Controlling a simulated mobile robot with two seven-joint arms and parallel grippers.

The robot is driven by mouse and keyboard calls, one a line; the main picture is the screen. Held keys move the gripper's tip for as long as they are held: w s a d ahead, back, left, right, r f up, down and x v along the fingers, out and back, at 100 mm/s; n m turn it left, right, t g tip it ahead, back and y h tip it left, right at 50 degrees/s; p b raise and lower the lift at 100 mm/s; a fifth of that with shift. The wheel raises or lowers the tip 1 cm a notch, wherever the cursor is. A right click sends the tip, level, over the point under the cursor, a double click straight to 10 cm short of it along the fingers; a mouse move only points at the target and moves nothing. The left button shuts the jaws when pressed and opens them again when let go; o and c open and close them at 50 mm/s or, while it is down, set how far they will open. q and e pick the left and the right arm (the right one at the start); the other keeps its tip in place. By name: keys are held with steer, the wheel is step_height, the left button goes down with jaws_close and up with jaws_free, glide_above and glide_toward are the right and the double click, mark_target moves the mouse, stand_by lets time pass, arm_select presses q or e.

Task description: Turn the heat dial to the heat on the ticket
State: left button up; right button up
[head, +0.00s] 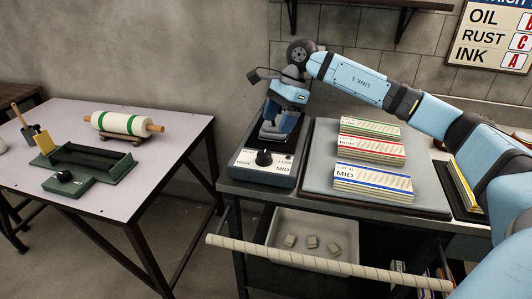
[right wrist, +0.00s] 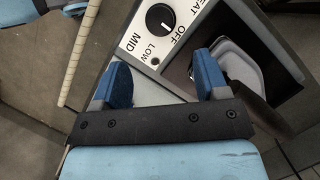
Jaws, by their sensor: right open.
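In the right wrist view the knob (right wrist: 160,17) has a white mark that seems to point towards OFF; LOW and MID are also printed there. My left gripper is out of view.
Red-edged (head: 370,149) and green-edged (head: 370,127) stacks lie behind it on a grey pad (head: 320,152). A wrapped rail (head: 320,265) runs along the table front. A tray (head: 290,225) sits below. A side table (head: 185,130) holds a roller (head: 123,124).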

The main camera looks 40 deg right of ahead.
mark_target(265, 153)
steer(key=x, duration=0.9)
steer(key=shift+a+f+b, duration=0.15)
steer(key=shift+f+b, duration=0.1)
steer(key=shift+b, duration=0.05)
steer(key=c, duration=0.9)
